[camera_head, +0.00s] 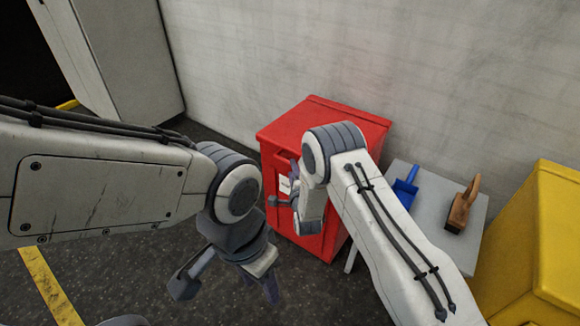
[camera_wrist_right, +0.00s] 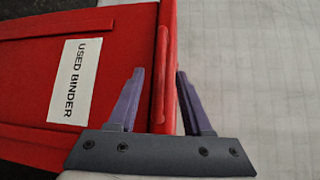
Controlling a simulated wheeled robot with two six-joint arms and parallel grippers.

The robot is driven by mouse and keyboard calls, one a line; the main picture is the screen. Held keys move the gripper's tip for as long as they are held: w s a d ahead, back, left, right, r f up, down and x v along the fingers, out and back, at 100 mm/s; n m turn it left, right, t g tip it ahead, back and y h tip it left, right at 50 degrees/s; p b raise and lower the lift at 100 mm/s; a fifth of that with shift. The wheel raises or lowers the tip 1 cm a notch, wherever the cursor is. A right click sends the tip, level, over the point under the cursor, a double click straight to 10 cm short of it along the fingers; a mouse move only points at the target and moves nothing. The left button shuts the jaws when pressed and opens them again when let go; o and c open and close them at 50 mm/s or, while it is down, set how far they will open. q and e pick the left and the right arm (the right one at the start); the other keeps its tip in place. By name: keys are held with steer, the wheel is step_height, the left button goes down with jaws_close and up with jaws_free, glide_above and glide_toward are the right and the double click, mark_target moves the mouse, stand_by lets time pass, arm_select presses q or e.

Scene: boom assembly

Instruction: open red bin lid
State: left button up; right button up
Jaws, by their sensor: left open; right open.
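The red bin (camera_head: 332,240) stands against the wall, with its red lid (camera_head: 300,118) lying shut on top. My right gripper (camera_head: 286,187) is open at the bin's front, just below the lid's front edge. In the right wrist view, the open fingers of my right gripper (camera_wrist_right: 160,74) stand on either side of the lid's edge (camera_wrist_right: 167,50). I cannot tell whether they touch it. A white label (camera_wrist_right: 73,80) reading "USED BINDER" is on the bin's front. My left gripper (camera_head: 226,285) is open and empty, low over the floor in front of the bin.
A small grey table (camera_head: 425,182) right of the bin holds a blue tool (camera_head: 406,186) and a wooden-handled brush (camera_head: 463,207). A yellow bin (camera_head: 540,240) stands at the far right. A pale cabinet (camera_head: 125,55) is at the back left.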

steer(key=x, duration=0.5)
steer(key=shift+b, duration=0.35)
steer(key=shift+s, duration=0.1)
jaws_close()
stand_by(1.0)
